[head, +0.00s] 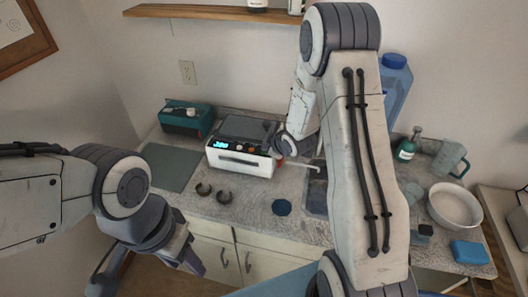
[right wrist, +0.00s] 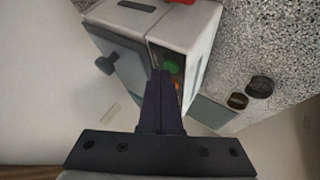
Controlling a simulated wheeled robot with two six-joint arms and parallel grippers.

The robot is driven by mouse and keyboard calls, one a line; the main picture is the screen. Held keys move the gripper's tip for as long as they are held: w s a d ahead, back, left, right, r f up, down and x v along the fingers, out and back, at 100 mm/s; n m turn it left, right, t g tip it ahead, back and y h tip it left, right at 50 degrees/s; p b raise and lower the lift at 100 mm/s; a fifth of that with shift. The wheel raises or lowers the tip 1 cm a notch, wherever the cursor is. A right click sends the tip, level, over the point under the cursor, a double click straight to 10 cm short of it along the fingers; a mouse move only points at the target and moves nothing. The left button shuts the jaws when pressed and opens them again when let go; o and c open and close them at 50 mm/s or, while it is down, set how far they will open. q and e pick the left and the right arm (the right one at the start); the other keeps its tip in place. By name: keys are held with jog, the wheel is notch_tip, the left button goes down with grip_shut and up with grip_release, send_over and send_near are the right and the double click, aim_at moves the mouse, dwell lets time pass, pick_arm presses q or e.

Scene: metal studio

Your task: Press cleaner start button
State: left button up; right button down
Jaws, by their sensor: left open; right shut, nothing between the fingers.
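The cleaner (head: 241,158) is a white box with a dark lid, a lit blue display and small controls on its front, standing on the counter. In the right wrist view the cleaner (right wrist: 190,30) shows a green button (right wrist: 172,66) and an orange control (right wrist: 179,86) on its dark panel. My right gripper (right wrist: 161,74) is shut and empty, its tips close in front of the panel beside the green button. I cannot tell whether they touch it. In the head view it is mostly hidden by my right arm. My left gripper (head: 150,272) is open and empty, low at the left.
A teal box (head: 186,119) and a grey-green mat (head: 172,166) lie left of the cleaner. A sink (head: 315,190), white bowl (head: 455,206), blue sponge (head: 470,252) and green bottle (head: 407,149) are to the right.

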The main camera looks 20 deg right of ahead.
jog(key=shift+f, duration=0.2)
dwell(0.3)
jog(key=shift+r, duration=0.7)
notch_tip(320, 180, up, 6)
jog(key=p, duration=0.4)
jog(key=shift+p, duration=0.35)
jog(key=shift+a, duration=0.1)
dwell(0.4)
